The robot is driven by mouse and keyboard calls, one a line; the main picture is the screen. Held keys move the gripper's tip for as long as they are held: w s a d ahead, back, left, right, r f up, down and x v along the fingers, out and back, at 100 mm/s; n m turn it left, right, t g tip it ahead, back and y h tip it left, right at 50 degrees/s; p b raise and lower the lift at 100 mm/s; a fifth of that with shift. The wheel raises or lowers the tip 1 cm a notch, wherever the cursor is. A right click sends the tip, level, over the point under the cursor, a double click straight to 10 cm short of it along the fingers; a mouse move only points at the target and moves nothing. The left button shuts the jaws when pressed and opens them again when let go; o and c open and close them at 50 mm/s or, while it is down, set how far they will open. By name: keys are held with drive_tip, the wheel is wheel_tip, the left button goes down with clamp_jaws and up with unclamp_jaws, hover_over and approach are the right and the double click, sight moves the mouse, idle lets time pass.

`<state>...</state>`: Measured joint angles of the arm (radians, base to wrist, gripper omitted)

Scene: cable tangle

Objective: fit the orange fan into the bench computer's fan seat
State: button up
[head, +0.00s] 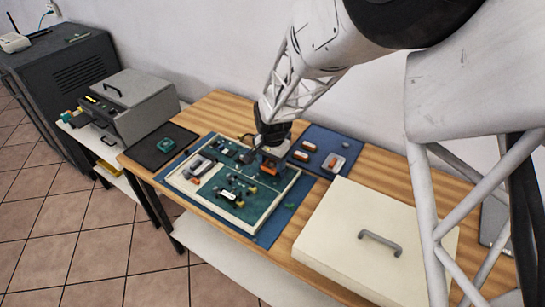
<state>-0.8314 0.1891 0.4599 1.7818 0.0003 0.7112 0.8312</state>
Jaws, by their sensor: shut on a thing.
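The bench computer is a green board in a pale frame (257,225), lying on a blue mat on the wooden bench. My gripper (268,164) points down over the far right part of the board. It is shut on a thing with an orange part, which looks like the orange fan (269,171). The fan is small here and mostly hidden by the fingers. I cannot tell whether it touches the board or hangs just above it. The fan seat cannot be made out; my gripper covers that area.
A large cream case with a handle (375,215) fills the bench's right. A dark tray with a green part (166,145) lies left. A grey machine (135,100) stands beyond.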

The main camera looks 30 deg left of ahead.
drive_tip(key=shift+f, duration=0.6)
drive_tip(key=shift+f, duration=0.2)
idle(0.7)
drive_tip(key=shift+s+d+f, duration=0.1)
drive_tip(key=shift+f, duration=0.75)
drive_tip(key=shift+c, duration=0.3)
drive_tip(key=o, duration=0.9)
drive_tip(key=shift+d, duration=0.1)
drive_tip(key=shift+o, duration=0.9)
drive_tip(key=r, duration=0.8)
drive_tip(key=shift+a+r, duration=0.2)
drive_tip(key=shift+r, duration=0.55)
drive_tip(key=shift+r, duration=0.15)
